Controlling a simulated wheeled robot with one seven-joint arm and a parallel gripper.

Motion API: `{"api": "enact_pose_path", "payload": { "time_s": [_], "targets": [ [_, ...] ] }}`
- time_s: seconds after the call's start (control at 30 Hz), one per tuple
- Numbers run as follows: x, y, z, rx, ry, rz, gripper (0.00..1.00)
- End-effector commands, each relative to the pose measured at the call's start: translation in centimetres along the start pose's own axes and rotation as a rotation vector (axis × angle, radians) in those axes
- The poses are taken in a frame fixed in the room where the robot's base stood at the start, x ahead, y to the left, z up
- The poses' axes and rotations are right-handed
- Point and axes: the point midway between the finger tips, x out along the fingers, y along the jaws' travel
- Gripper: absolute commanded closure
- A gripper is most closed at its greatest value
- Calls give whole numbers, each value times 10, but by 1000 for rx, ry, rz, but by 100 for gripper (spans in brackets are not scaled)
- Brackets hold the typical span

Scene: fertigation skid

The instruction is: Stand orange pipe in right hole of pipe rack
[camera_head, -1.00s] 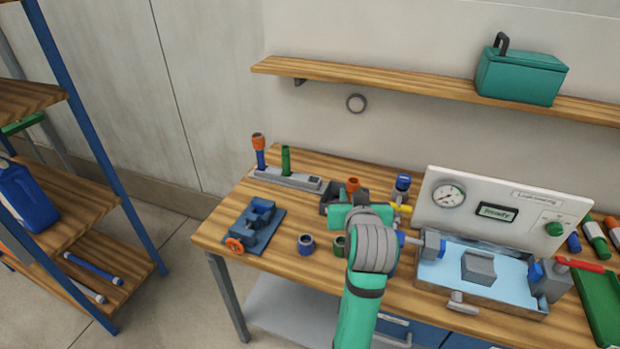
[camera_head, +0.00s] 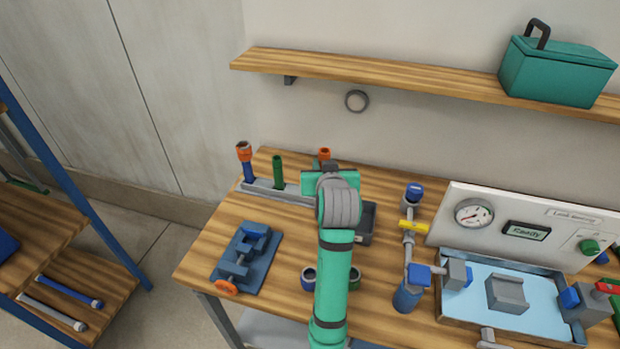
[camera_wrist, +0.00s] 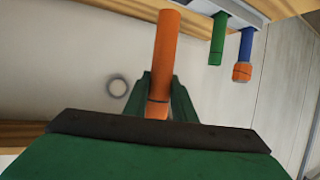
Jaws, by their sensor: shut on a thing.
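The orange pipe (camera_wrist: 164,60) is held upright between the two green fingers of my gripper (camera_wrist: 160,88) in the wrist view. In the head view only its orange top (camera_head: 324,154) shows above my gripper (camera_head: 326,172). The grey pipe rack (camera_head: 290,196) lies at the back left of the bench. A green pipe (camera_head: 278,170) and a blue pipe with an orange fitting (camera_head: 245,158) stand in it. My gripper is at the rack's right end and hides the right hole. I cannot tell whether the pipe's lower end is in the hole.
A blue vise (camera_head: 247,258) stands front left of the rack. A dark grey bin (camera_head: 367,222) is right of my arm, with a valve assembly (camera_head: 412,228) beyond it. A wooden shelf (camera_head: 400,80) runs along the wall above.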

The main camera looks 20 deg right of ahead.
Motion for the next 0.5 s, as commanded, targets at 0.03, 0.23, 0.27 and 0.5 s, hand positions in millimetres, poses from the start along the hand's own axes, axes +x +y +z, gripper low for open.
{"api": "enact_pose_path", "payload": {
  "time_s": [0.03,0.23,0.27,0.5],
  "targets": [
    [12,-4,1,0,-3,-2,98],
    [55,-17,10,-1,-5,-1,98],
    [61,-18,13,-1,-5,-1,98],
    [96,-26,32,0,-2,0,98]
  ]
}}
